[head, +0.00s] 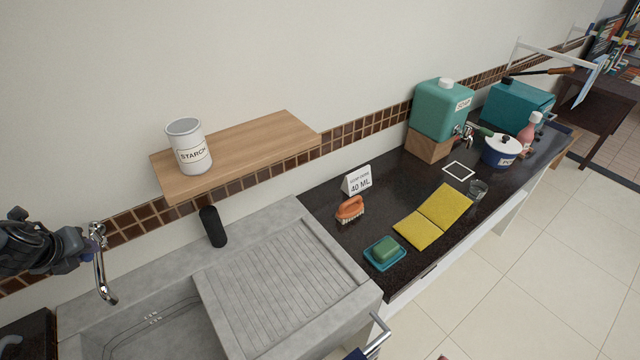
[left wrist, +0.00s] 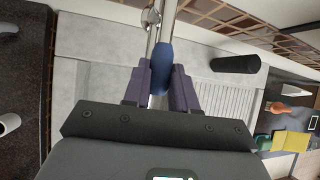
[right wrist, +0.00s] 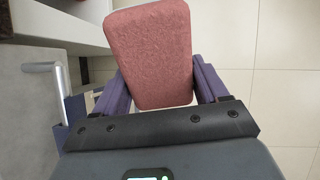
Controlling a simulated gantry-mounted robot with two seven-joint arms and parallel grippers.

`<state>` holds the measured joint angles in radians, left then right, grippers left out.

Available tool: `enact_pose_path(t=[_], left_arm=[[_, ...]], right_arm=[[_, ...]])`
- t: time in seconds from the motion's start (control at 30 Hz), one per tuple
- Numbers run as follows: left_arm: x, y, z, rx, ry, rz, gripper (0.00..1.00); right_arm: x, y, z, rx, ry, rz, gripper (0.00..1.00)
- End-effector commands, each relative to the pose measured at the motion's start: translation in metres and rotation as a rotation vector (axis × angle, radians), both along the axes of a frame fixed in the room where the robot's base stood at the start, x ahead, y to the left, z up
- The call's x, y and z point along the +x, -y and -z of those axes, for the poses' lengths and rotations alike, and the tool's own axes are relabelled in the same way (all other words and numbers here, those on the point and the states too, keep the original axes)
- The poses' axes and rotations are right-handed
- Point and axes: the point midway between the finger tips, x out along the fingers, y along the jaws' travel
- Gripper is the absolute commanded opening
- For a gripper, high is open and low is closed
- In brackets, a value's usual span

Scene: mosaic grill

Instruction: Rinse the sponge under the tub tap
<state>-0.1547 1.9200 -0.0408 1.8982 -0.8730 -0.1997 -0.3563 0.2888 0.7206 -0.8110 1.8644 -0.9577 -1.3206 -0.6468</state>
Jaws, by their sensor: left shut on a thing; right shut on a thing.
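The tub tap (head: 103,275) is a chrome curved spout over the stone tub (head: 75,315) at the lower left of the head view. My left gripper (head: 82,238) is at the top of the tap. In the left wrist view its fingers (left wrist: 161,88) are shut on the blue tap handle (left wrist: 162,66). No water stream is visible at the spout. The pink sponge (right wrist: 153,50) fills the middle of the right wrist view, held between the fingers of my right gripper (right wrist: 162,95), over the floor beside the tub. The right gripper is hardly visible in the head view.
A ribbed drainboard (head: 285,285) lies right of the basin. A silver bar (right wrist: 45,67) sticks out near my right gripper. A wooden shelf (head: 240,155) with a starch can (head: 188,147) is above. The dark counter holds a brush (head: 350,208), green soap (head: 386,248) and yellow cloth (head: 418,230).

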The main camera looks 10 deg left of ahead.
Motion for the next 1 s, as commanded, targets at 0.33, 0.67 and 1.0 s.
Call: enact_pose_path(t=[0.33,0.67,1.0], left_arm=[[-0.001,0.0,0.002,0.0,-0.004,-0.001,0.52],[-0.002,0.0,-0.002,-0.001,-0.002,0.0,0.52],[-0.016,0.008,-0.028,-0.001,0.002,0.0,0.52]], right_arm=[[0.0,0.0,0.0,0.0,0.0,0.0,0.49],[0.0,0.0,0.0,0.0,0.0,0.0,0.49],[0.0,0.0,-0.004,0.0,0.0,0.0,0.49]])
